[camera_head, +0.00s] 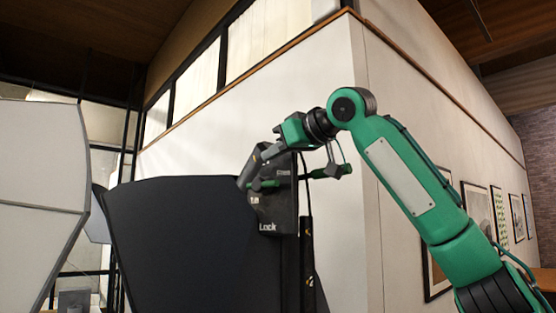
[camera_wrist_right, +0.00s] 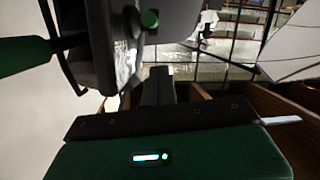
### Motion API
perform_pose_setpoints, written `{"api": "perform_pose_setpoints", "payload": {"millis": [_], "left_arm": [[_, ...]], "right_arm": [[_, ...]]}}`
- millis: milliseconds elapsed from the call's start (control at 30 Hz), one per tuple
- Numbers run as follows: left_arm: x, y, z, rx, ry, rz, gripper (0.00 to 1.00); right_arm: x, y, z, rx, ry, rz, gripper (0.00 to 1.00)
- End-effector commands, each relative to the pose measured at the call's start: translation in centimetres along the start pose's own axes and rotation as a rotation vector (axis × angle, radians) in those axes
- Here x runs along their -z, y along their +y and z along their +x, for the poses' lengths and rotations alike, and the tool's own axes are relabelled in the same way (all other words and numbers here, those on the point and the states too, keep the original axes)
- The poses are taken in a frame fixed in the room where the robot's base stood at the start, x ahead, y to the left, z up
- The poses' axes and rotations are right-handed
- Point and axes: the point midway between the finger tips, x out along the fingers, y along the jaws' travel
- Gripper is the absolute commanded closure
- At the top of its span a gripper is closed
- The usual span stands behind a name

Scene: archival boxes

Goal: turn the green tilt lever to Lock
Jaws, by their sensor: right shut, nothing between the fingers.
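The green tilt lever (camera_head: 330,172) sticks out to the right of a black plate (camera_head: 277,211), lying nearly level with its right end a little higher. White lettering on the plate reads "Lock" near its bottom edge; smaller lettering above is hard to read. My right gripper (camera_head: 244,182) is shut and empty, pointing down and left in front of the plate's left side. I cannot tell whether it touches anything. In the right wrist view, a green handle (camera_wrist_right: 22,54) shows at upper left and my dark shut fingers (camera_wrist_right: 160,88) at centre. My left gripper is out of view.
A large dark panel (camera_head: 185,245) stands left of the plate. A black pole (camera_head: 307,255) stands just right of it. White panels (camera_head: 40,155) are at the far left. A white wall (camera_head: 320,85) with a sharp corner rises behind.

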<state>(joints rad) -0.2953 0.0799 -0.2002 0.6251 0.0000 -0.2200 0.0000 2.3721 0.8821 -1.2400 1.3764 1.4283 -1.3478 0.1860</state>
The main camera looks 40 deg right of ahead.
Motion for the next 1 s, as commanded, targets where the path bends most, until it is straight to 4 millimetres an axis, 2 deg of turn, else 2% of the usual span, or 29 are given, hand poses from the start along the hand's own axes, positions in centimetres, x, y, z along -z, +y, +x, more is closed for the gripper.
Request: {"api": "perform_pose_setpoints", "payload": {"millis": [133, 333, 1000], "left_arm": [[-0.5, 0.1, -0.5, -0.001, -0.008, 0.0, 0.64], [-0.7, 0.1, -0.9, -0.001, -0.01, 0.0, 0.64], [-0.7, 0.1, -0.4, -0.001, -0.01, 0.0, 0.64]], "right_arm": [[-1.9, 0.2, 0.1, -0.002, 0.001, 0.0, 1.0], [-3.3, 0.1, 0.4, -0.001, 0.003, 0.0, 1.0], [-3.9, 0.1, 1.0, -0.004, 0.02, 0.001, 1.0]]}}
